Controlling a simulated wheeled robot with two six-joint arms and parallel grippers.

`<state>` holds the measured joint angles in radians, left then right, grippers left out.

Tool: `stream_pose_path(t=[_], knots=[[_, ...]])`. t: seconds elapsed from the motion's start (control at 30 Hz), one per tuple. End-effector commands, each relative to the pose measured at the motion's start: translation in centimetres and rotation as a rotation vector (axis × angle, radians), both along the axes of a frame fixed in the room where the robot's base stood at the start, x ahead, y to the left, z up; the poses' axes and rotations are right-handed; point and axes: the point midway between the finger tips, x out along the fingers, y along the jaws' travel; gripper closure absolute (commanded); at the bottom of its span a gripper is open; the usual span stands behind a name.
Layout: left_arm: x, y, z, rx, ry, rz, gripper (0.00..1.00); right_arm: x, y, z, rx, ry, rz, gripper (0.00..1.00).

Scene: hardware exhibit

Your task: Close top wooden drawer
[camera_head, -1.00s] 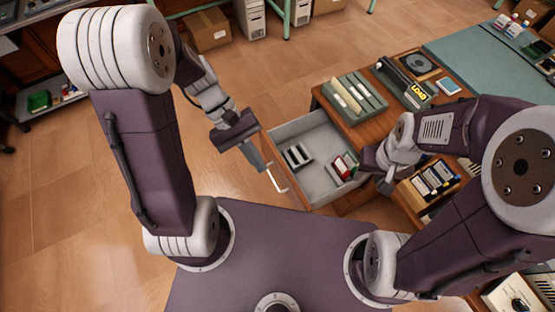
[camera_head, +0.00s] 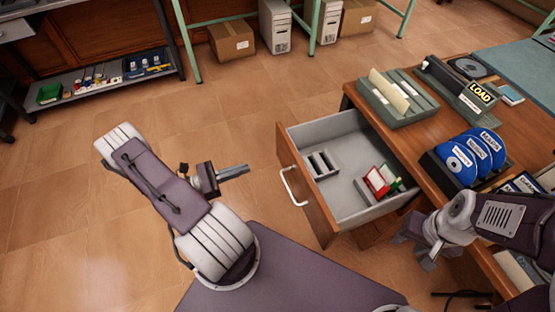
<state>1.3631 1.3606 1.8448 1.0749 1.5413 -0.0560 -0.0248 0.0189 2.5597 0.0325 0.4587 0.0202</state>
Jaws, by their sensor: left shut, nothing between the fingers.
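The top wooden drawer (camera_head: 307,197) is pulled out from the wooden desk (camera_head: 410,126). It has a wooden front, a white handle (camera_head: 292,187) and a grey inside holding a dark slotted holder (camera_head: 321,163) and red and green items (camera_head: 379,181). My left gripper (camera_head: 234,172) is shut and empty, left of the drawer front and apart from it, its fingers pointing right toward the front. My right gripper (camera_head: 419,244) is near the desk's front edge, right of the drawer; its fingers are too unclear to tell whether open or shut.
On the desk stand a grey file rack (camera_head: 396,100), a LOAD-marked box (camera_head: 470,95) and a rack of blue discs (camera_head: 466,158). Cardboard boxes (camera_head: 232,41) and a computer case (camera_head: 275,27) stand at the back.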

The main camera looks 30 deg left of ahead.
Motion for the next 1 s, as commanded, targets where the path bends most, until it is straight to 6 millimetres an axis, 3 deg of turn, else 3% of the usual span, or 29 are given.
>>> stream_pose_path(t=[0.5, 0.7, 1.0], knots=[[8.0, -7.0, -0.1, 0.002, 0.001, -0.007, 1.0, 0.0, 0.0, -0.4, 0.0, 0.0, 0.0, 0.6], [9.3, -8.0, 0.0, 0.001, 0.001, -0.003, 1.0, 0.0, 0.0, -0.5, 0.0, 0.001, 0.0, 0.6], [9.4, -8.1, 0.0, 0.001, 0.001, -0.002, 1.0, 0.0, 0.0, -0.5, 0.0, 0.001, 0.0, 0.6]])
